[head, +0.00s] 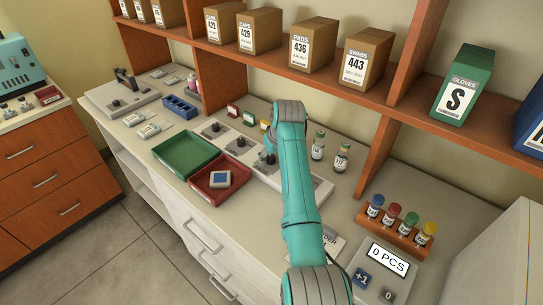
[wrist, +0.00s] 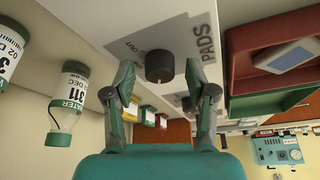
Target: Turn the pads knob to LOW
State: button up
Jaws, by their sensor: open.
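The pads knob (wrist: 159,66) is a round dark knob on a pale plate with PADS printed beside it, in the wrist view. Small lettering, seemingly OUT, shows near the knob; I cannot read a LOW mark or the knob's pointer direction. My gripper (wrist: 160,76) is open, with one finger on each side of the knob and visible gaps between. In the head view my gripper (head: 269,156) is low over the row of knobs, and the arm covers part of that plate.
A green tray (head: 160,151) and a red tray (head: 200,193) holding a blue-and-white item lie left of the knobs. Other knobs (head: 215,127) stand farther along the row. Labelled vials (head: 318,146) stand right of my arm. A shelf with boxes (head: 313,46) is above.

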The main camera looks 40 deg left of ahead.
grip_shut()
jog(key=m, duration=0.2)
jog(key=m+t+h, duration=0.1)
jog(key=m, duration=0.2)
jog(key=shift+s+a+m+t, duration=0.15)
jog(key=shift+m+t, duration=0.15)
jog(key=m+h, duration=0.1)
jog(key=m, duration=0.2)
jog(key=m+t+h, duration=0.1)
jog(key=m, duration=0.2)
jog(key=shift+h, duration=0.3)
jog(key=shift+a, duration=0.1)
dwell(0.4)
